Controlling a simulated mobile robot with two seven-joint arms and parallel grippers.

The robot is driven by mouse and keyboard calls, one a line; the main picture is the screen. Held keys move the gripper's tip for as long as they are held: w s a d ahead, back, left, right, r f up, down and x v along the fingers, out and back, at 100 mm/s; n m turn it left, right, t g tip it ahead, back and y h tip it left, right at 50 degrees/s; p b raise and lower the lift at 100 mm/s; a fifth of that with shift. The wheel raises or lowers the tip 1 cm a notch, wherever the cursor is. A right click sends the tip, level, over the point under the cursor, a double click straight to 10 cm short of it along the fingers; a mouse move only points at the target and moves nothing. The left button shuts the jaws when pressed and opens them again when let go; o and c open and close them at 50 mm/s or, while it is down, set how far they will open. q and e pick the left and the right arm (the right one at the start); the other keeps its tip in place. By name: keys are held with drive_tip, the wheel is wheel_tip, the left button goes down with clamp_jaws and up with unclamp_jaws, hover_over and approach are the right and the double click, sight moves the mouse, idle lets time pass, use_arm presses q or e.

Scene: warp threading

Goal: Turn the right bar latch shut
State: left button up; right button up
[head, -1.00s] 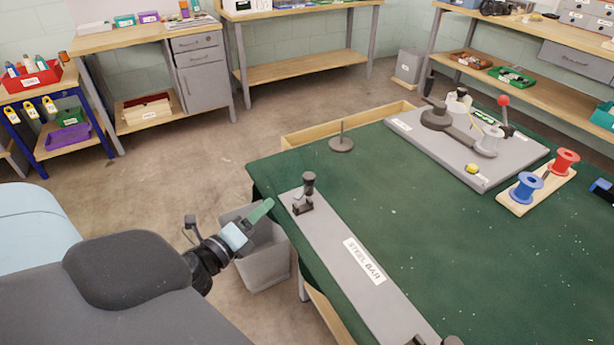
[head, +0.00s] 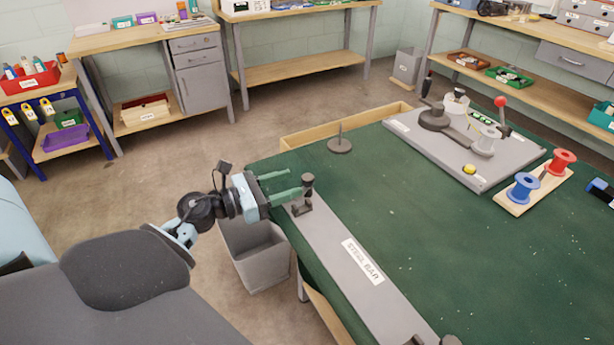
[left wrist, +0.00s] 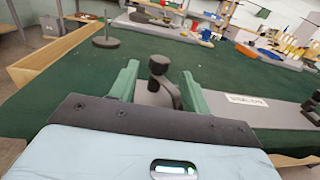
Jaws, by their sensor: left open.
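The steel bar (head: 335,245) is a long grey strip on the green table, labelled "STEEL BAR". A dark latch with an upright round knob (head: 308,181) stands at its far end. Another dark latch (head: 450,341) is partly cut off at the near end. I cannot tell which one is the right latch. My left gripper (head: 293,183) is open and empty, its green fingers pointing at the far latch. In the left wrist view the far latch's knob (left wrist: 159,66) appears between the spread fingers (left wrist: 160,85); contact is unclear. My right gripper is not in view.
A grey bin (head: 255,255) stands on the floor under my left gripper. A thin spindle on a round base (head: 340,145) stands beyond the bar. A grey board with fixtures (head: 465,155) and a spool stand (head: 535,192) are farther right. The mid-table is clear.

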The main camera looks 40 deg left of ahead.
sight(308, 177)
use_arm(q)
drive_tip(key=p+x, duration=0.1)
drive_tip(key=x, duration=0.5)
drive_tip(key=c, duration=0.9)
